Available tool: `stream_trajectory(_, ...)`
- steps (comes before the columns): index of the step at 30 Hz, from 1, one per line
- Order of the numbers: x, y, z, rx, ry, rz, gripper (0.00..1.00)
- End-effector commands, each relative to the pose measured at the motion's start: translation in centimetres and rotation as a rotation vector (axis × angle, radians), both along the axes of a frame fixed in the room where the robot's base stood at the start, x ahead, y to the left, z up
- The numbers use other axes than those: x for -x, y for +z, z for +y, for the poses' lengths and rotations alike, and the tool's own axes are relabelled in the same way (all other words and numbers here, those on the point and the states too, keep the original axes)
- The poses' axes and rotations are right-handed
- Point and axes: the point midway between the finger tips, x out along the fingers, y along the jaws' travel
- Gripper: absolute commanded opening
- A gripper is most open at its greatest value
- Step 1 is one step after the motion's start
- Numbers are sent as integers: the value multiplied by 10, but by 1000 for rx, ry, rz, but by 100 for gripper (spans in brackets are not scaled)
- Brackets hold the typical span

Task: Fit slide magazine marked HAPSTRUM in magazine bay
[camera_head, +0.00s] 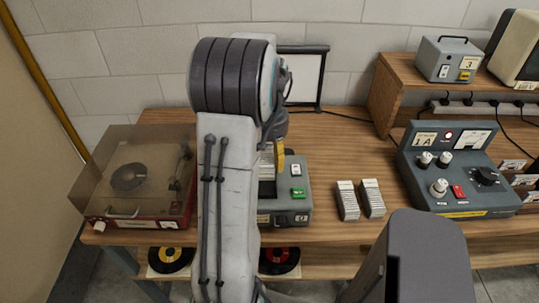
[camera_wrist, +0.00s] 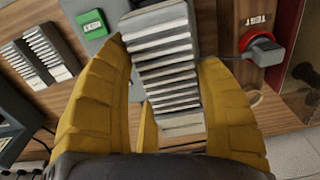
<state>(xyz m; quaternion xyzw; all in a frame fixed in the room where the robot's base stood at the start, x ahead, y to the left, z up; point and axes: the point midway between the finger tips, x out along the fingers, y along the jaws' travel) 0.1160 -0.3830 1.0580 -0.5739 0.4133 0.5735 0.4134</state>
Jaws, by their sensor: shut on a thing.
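My gripper (camera_wrist: 165,115) is shut on a slide magazine (camera_wrist: 162,62), a long grey holder with a row of pale slides. No marking can be read on it. In the head view my arm hides most of the gripper; a yellow finger (camera_head: 280,158) shows above the grey-green slide unit (camera_head: 292,217). This unit has a green switch and a dark opening, partly hidden by my arm. In the wrist view the unit (camera_wrist: 112,45) lies behind the held magazine. I cannot tell whether the magazine touches the bay or is inside it.
Two other slide magazines (camera_head: 347,202) (camera_head: 372,198) lie on the wooden table (camera_head: 335,150) right of the unit. A record player (camera_head: 135,180) with a clear lid stands left, close to my arm. A blue-grey control box (camera_head: 455,165) stands right. Table behind the two magazines is clear.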

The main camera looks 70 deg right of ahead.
Motion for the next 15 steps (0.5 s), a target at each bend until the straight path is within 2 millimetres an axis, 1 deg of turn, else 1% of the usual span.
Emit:
stream_trajectory(1, 0, -6, 0, 0, 0, 0, 26)
stream_trajectory(15, 0, -43, 0, 0, -1, 0, 26)
